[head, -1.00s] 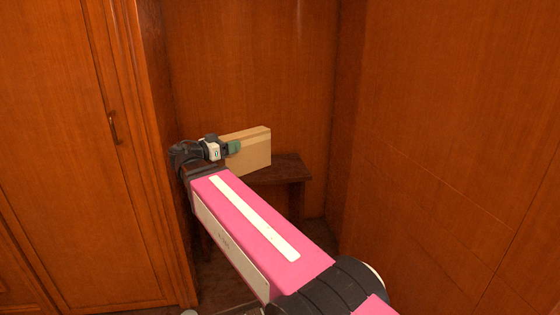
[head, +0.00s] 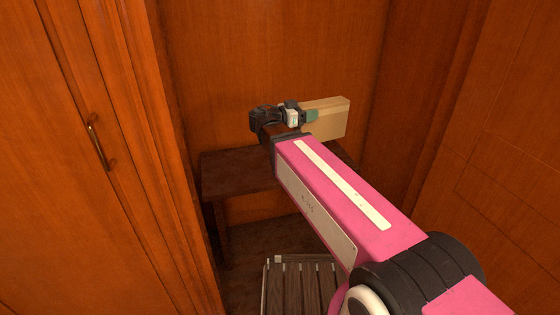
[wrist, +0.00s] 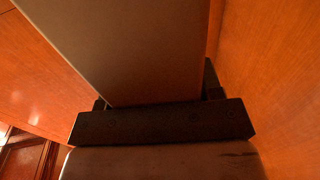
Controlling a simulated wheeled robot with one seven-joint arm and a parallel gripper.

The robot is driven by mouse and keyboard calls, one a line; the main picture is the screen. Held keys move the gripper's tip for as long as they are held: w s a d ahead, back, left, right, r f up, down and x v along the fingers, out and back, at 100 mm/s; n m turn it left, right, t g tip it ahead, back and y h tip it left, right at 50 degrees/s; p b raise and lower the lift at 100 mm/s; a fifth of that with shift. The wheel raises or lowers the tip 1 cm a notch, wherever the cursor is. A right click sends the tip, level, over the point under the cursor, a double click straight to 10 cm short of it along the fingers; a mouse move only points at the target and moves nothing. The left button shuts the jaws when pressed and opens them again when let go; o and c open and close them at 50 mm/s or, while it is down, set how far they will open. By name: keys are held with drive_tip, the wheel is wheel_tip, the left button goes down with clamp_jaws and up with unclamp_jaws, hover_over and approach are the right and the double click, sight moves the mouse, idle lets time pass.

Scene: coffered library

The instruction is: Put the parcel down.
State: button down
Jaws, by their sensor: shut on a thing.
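The parcel is a flat tan box (head: 335,120) at the end of my arm in the head view, standing on edge. My gripper (head: 308,116) is shut on its left end. The parcel appears above and partly in front of a dark wooden table (head: 230,172) in the alcove; whether it touches the top cannot be told. My arm hides the table's right part. In the wrist view a broad face of the parcel (wrist: 130,50) fills the upper middle, with a dark bar below it.
A wooden cabinet door with a metal handle (head: 98,145) stands close on the left. Wood panels (head: 270,50) close the back and right. A slatted item (head: 300,285) is on the floor below. The table's left top looks bare.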

drive_tip(key=s+a+f+n+t+y, duration=0.15)
drive_tip(key=a+f, duration=0.25)
drive_tip(key=a, duration=0.4)
drive_tip(key=s+a+f+n+t+y, duration=0.1)
drive_tip(key=s+a+f+t, duration=0.2)
drive_tip(key=a, duration=0.6)
drive_tip(key=w+d+f+g, duration=0.1)
drive_tip(key=w+d+f, duration=0.2)
drive_tip(key=w+f, duration=0.8)
drive_tip(key=shift+d+f, duration=0.15)
drive_tip(key=shift+f, duration=0.6)
drive_tip(key=shift+w+f+h, duration=0.1)
drive_tip(key=shift+h, duration=0.15)
drive_tip(key=shift+c, duration=1.4)
unclamp_jaws()
drive_tip(key=v, duration=1.2)
